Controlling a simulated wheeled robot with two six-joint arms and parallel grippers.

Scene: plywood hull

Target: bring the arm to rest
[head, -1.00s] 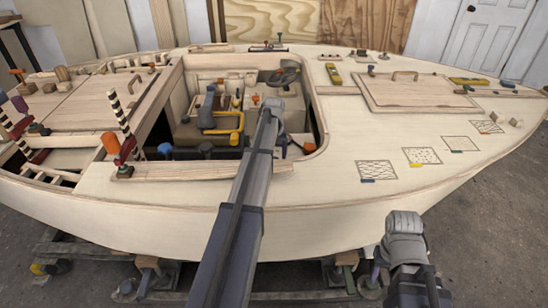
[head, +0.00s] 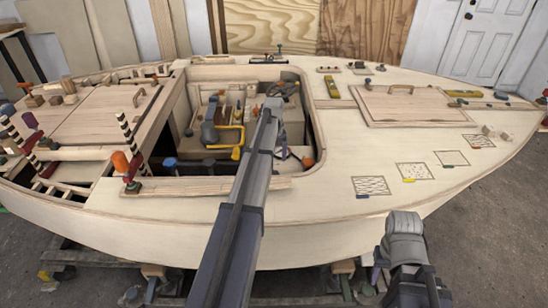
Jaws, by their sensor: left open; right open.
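My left arm reaches up from the bottom middle, and its gripper end (head: 273,104) is over the cockpit opening of the plywood hull (head: 300,232). By its look it holds nothing, but the fingers are small and partly hidden. My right arm is folded low at the bottom right. Its end with the gripper (head: 404,226) is in front of the hull's near side, apart from the deck, with nothing seen in it. Its fingers are hard to make out. Both grippers are open.
The cockpit holds a yellow pipe (head: 239,136) and several small parts. Clamps with an orange handle (head: 120,162) and striped posts stand at the left. A hatch panel (head: 410,106) and patterned patches (head: 371,186) lie on the right deck. Floor is free at the lower right.

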